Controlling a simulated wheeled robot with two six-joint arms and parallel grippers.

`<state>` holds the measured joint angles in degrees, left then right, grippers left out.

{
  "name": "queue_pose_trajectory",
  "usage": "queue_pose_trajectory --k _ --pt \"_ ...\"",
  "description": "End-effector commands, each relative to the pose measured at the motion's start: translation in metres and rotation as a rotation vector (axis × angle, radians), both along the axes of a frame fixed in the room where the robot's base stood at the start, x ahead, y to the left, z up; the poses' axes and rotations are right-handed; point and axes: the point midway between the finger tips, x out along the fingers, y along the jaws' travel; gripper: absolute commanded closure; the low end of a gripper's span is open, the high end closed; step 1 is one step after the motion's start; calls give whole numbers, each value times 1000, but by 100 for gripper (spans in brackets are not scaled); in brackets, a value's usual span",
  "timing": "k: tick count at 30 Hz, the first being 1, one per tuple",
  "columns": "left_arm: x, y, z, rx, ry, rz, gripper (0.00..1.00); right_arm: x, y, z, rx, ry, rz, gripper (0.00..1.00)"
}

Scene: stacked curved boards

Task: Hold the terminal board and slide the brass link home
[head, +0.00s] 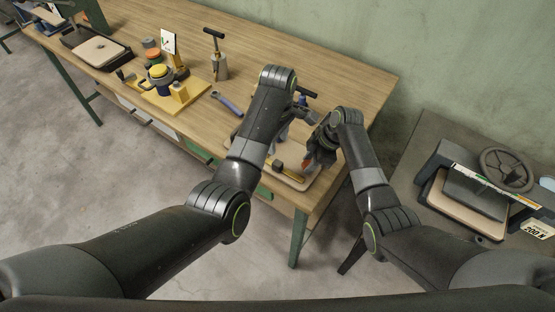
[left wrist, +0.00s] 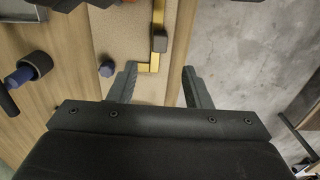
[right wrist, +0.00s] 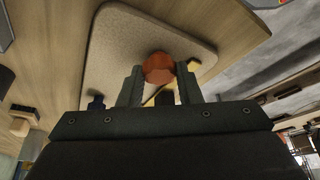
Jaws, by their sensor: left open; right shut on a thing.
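The terminal board (head: 290,182) is a tan, round-cornered plate at the table's front edge; it also shows in the left wrist view (left wrist: 128,38) and right wrist view (right wrist: 125,35). The brass link (left wrist: 157,14) is a yellow strip on it, with a grey block (left wrist: 159,42) at its side. A blue knob (left wrist: 107,70) is left of the link. My left gripper (left wrist: 160,86) is open, its fingers either side of the board's edge area, apart from the link. My right gripper (right wrist: 158,74) is shut on an orange knob (right wrist: 158,66) over the board. The arms partly hide the board in the head view.
A yellow fixture (head: 189,98), a grey pump-like tool (head: 218,65) and a purple handle (head: 227,104) stand or lie left of my arms. A dark tray (head: 72,38) is at far left. A side table with a handwheel (head: 508,170) is at right.

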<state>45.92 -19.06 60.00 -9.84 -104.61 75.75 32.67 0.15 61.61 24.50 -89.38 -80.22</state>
Motion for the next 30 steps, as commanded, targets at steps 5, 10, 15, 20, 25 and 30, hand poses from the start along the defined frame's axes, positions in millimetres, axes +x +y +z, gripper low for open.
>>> queue_pose_trajectory --k 5,10,15,20,25,30 --pt "-1 1 -40 2 7 0 55 -1 -1 -2 -2 5 0 100" --pt "-1 1 -71 2 5 0 55 -1 -1 -2 -2 5 0 100" --pt "0 1 -88 2 2 -1 55 -1 -1 -2 -2 5 0 100" --pt "0 1 -97 1 2 0 55 -1 -1 -2 -2 4 -1 100" --pt "0 0 -99 -1 1 0 55 -1 -1 -2 -2 4 -1 100" --pt "0 0 -99 -1 1 0 57 -1 -1 -2 -2 4 -1 100"
